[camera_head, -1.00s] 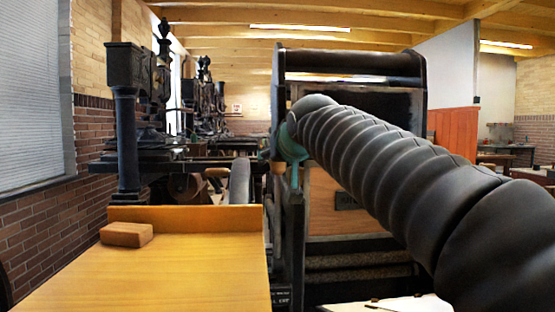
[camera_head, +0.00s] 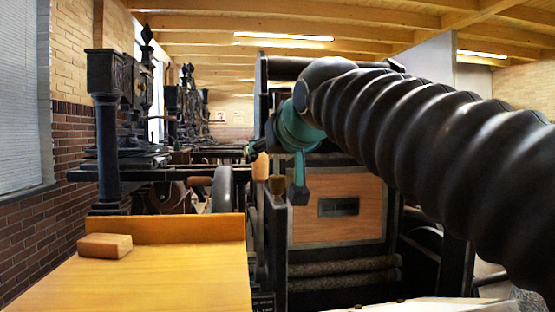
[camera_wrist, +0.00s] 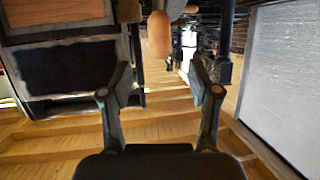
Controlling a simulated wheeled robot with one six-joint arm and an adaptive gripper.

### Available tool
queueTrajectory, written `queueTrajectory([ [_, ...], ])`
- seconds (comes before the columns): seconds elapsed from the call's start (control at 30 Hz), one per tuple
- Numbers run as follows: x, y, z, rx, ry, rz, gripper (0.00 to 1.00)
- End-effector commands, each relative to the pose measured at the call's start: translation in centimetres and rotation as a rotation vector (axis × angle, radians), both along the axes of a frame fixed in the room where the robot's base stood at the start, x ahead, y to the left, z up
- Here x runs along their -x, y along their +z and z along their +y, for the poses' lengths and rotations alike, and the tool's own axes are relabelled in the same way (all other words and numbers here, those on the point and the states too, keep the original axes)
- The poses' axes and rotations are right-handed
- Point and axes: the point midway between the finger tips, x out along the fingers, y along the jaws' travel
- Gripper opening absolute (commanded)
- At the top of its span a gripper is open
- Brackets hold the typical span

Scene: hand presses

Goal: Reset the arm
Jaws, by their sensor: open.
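My gripper (camera_wrist: 160,85) is open in the wrist view, its two fingers well apart with nothing held between them. The wrist view appears upside down. A rounded wooden handle (camera_wrist: 159,35) shows beyond the gap between the fingertips, and I cannot tell how far off it is. In the head view my arm reaches in from the right, and its teal wrist part (camera_head: 298,128) is in front of the dark hand press (camera_head: 270,68). The gripper's fingers are not clear in the head view.
A yellow wooden table (camera_head: 165,280) with a raised back edge fills the lower left. A brown block (camera_head: 105,246) lies on it. Dark iron presses (camera_head: 108,150) stand behind it. A brick wall (camera_head: 75,150) runs along the left. A wooden panel (camera_head: 338,230) is on the press.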

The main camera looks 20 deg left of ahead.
Motion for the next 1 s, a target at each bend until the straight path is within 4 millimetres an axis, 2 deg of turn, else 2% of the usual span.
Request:
queueTrajectory([
  [0.17, 0.7, 0.3, -0.5, 0.001, 0.000, 0.001, 0.61],
  [0.47, 0.8, 0.3, -0.6, 0.002, 0.001, 0.000, 0.61],
  [0.57, 0.8, -0.8, -0.5, 0.033, 0.007, 0.015, 0.61],
  [0.67, 0.6, -4.3, -0.3, 0.085, 0.013, 0.069, 0.61],
  [0.77, 1.3, -10.0, -0.9, 0.162, 0.021, 0.156, 0.61],
  [0.8, 1.7, -12.3, -2.0, 0.193, 0.015, 0.195, 0.61],
  [0.87, 2.4, -15.7, -4.1, 0.235, -0.005, 0.251, 0.61],
  [1.0, 4.4, -22.5, -10.0, 0.305, -0.067, 0.373, 0.61],
])
